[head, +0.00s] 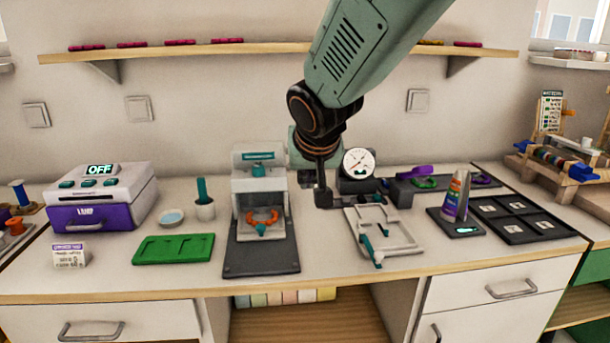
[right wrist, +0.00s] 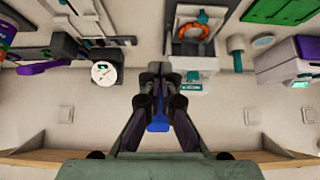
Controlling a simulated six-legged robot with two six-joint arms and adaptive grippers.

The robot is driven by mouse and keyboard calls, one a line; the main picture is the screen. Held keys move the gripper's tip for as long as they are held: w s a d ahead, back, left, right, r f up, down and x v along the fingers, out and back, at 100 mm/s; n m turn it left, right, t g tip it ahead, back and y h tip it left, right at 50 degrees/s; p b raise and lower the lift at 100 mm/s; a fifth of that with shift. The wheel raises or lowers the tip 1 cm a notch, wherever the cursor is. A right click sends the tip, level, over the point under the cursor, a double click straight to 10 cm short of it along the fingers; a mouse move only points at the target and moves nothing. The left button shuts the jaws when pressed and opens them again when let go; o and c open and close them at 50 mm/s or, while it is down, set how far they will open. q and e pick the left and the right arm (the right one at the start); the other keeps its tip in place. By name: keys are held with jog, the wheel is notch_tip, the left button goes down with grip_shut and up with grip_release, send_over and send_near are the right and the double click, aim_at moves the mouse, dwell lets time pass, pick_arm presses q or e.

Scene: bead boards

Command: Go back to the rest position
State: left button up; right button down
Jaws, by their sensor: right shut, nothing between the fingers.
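My right gripper (head: 323,197) hangs over the back middle of the worktop, its arm coming in from the top right. It is shut and empty, with its dark fingers pointing down beside the press with the orange ring (head: 262,217). In the right wrist view my right gripper (right wrist: 159,75) shows its fingertips together, and a blue patch lies between the finger links. The round dial gauge (head: 359,162) stands just right of the gripper in the head view. My left gripper is not in view.
A white tray frame (head: 382,233) lies right of the gripper. A glue bottle (head: 456,196) stands farther right by a dark sectioned tray (head: 513,234). A green tray (head: 173,249) and a purple-fronted machine (head: 98,205) are at left. A wall shelf (head: 200,51) runs above.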

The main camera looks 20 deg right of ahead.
jog(key=s+f+n+y, duration=0.15)
jog(key=s+f, duration=0.35)
jog(key=f, duration=0.6)
jog(key=s+f+n+y, duration=0.15)
jog(key=s+f, duration=0.35)
jog(key=f, duration=0.6)
jog(key=s+f+g, duration=0.2)
jog(key=s+f, duration=0.4)
jog(key=s, duration=0.3)
jog(key=s+f+g, duration=0.3)
jog(key=s+f, duration=0.3)
jog(key=s, duration=0.4)
jog(key=s+d+f+g+h, duration=0.1)
jog(key=s+f+g, duration=0.1)
jog(key=s+f, duration=0.4)
jog(key=s, duration=0.4)
jog(key=shift+s+m+g, duration=0.25)
jog(key=shift+m+g, duration=0.05)
jog(key=shift+g, duration=0.1)
